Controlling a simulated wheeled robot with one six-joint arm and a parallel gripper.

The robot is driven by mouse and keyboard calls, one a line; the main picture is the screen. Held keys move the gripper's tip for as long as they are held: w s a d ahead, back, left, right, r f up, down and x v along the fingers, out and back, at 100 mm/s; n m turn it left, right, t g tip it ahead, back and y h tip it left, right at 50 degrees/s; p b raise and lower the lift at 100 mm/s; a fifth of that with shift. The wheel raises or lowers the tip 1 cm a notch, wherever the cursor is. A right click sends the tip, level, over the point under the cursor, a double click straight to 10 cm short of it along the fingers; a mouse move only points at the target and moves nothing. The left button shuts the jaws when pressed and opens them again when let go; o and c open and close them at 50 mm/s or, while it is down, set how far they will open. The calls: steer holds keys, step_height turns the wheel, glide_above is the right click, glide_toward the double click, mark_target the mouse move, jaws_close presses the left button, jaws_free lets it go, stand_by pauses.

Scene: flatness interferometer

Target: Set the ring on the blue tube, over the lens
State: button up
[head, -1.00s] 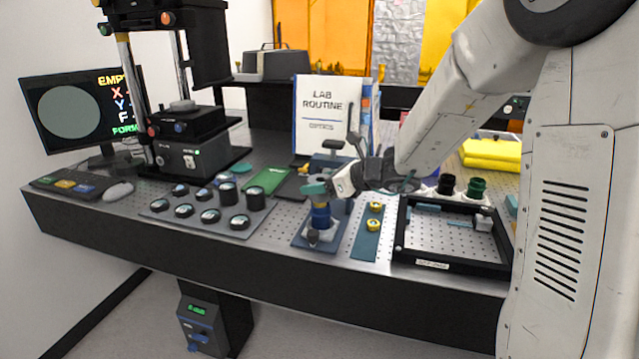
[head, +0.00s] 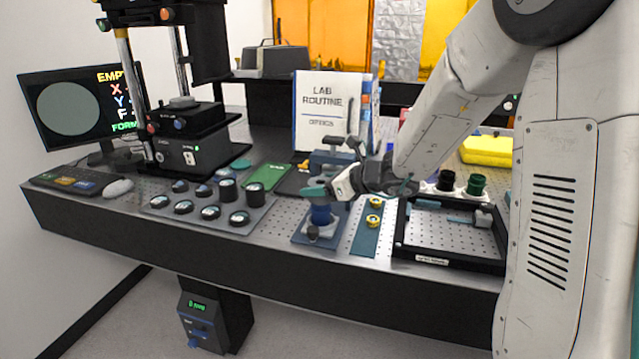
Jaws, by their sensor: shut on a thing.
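The blue tube (head: 321,216) stands upright on a blue-grey base plate (head: 303,239) near the front edge of the bench. My gripper (head: 316,192), with teal fingertips, is directly above the tube's top, very near it or touching. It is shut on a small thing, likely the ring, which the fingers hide. I cannot tell whether the ring meets the tube. The lens in the tube's top is also hidden. Two gold rings, a rear one (head: 375,203) and a front one (head: 373,219), lie on a teal strip (head: 365,242) right of the tube.
A grey tray (head: 160,212) of several round optics lies left of the tube. A black frame (head: 450,264) stands to the right. A white binder (head: 320,110) and a dark clamp-like device are close behind. The perforated bench between tray and tube is clear.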

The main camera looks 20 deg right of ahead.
steer(key=shift+f, duration=1.05)
steer(key=o, duration=1)
steer(key=v, duration=0.7)
steer(key=shift+s+d+r, duration=0.2)
steer(key=shift+s, duration=0.05)
